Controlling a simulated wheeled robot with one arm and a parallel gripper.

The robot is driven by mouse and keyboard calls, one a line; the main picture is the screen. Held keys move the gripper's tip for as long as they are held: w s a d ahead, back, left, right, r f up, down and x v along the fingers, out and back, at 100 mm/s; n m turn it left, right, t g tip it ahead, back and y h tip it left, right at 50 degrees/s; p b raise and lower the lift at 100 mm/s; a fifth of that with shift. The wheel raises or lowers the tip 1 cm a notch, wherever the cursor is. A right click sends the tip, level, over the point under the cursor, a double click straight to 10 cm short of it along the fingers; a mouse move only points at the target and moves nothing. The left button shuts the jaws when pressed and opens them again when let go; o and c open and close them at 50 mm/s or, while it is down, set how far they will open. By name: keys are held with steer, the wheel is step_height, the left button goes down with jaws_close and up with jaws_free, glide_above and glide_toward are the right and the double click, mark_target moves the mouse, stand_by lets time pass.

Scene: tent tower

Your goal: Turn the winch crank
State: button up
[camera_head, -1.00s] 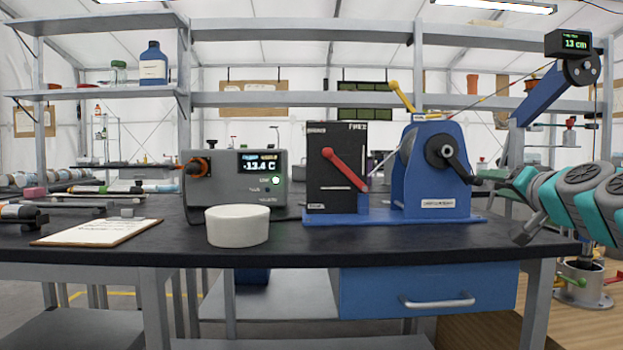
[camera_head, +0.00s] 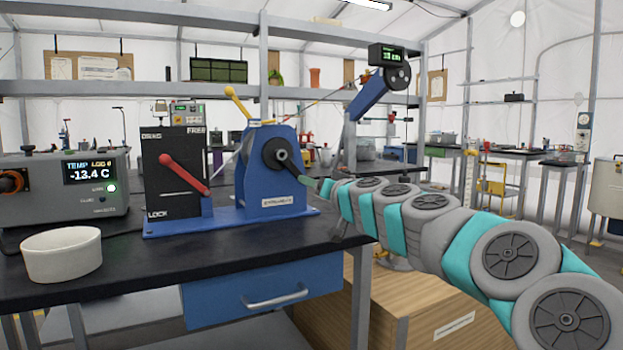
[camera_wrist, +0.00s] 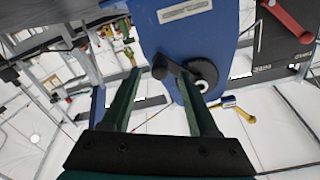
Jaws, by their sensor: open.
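The blue winch (camera_head: 268,180) stands on a blue base plate at the bench's front right. Its black crank (camera_head: 283,153) is on the side facing me. My gripper (camera_head: 318,186) is just right of the crank, at about the same height. In the wrist view, the crank's black handle (camera_wrist: 165,68) lies between the tips of my gripper (camera_wrist: 160,78), and the round hub (camera_wrist: 202,76) is just right of the right finger. The fingers are apart. I cannot tell whether either finger touches the handle.
A black box marked FREE and LOCK (camera_head: 160,205) with a red lever (camera_head: 184,174) stands left of the winch. A yellow lever (camera_head: 236,104) rises behind the winch. A white bowl (camera_head: 62,255) and a temperature unit (camera_head: 110,205) are farther left. A wooden crate (camera_head: 420,310) stands below right.

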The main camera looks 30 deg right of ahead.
steer(key=shift+w, duration=2.15)
steer(key=shift+c, duration=0.4)
jaws_close()
